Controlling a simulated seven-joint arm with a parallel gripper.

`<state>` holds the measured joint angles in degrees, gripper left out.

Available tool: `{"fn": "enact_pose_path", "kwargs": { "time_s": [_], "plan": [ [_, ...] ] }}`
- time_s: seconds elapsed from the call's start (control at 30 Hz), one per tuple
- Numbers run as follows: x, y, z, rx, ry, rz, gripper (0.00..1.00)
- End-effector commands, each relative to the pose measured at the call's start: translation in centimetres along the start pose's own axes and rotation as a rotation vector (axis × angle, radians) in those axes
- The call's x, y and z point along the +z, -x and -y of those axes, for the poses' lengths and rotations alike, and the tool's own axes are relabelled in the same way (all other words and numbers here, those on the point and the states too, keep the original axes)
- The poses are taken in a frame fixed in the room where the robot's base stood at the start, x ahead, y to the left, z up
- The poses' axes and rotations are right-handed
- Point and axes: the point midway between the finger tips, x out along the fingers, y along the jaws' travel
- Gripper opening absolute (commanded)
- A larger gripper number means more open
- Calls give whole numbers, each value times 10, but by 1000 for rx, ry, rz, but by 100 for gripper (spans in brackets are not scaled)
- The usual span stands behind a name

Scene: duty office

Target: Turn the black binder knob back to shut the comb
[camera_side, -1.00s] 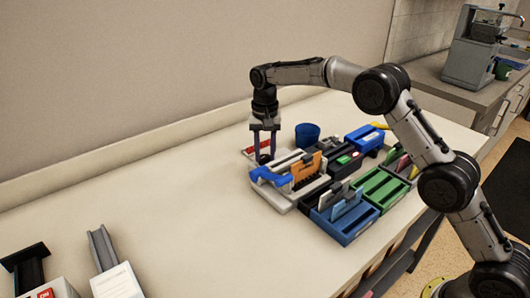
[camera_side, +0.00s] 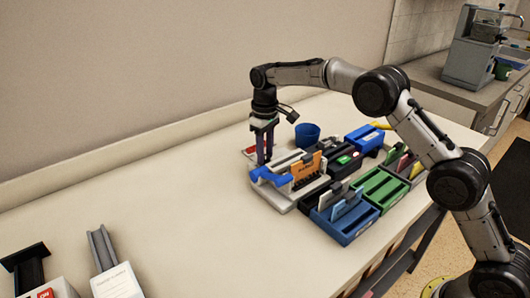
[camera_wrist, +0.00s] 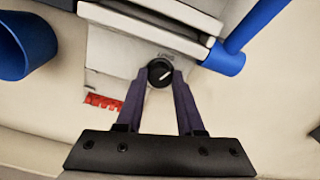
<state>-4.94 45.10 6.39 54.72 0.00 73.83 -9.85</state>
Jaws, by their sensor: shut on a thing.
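The black binder knob (camera_wrist: 160,73) sits on the white binder, with a pale line on its face slanting up to the right. My gripper (camera_wrist: 160,80) is shut on the knob, a dark purple finger on each side of it. In the side view my gripper (camera_side: 264,160) points down at the back left end of the white binder (camera_side: 290,203), and its fingers hide the knob there. The comb cannot be made out clearly.
A blue cup (camera_side: 307,133) stands behind the binder and shows in the wrist view (camera_wrist: 25,50). Blue (camera_side: 343,222), green and dark trays crowd the right side. A red label (camera_wrist: 102,102) lies near the knob. The table's left middle is clear.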

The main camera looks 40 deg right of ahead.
Motion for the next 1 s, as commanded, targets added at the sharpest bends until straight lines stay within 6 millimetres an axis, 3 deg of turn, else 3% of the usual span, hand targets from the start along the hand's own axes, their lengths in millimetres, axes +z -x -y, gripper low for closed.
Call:
{"fn": "enact_pose_path", "kwargs": {
  "time_s": [0.5,1.0],
  "plan": [
    [0,2,0,1,412,-3,0],
    [-1,2,0,2,542,-4,0]
  ]
}}
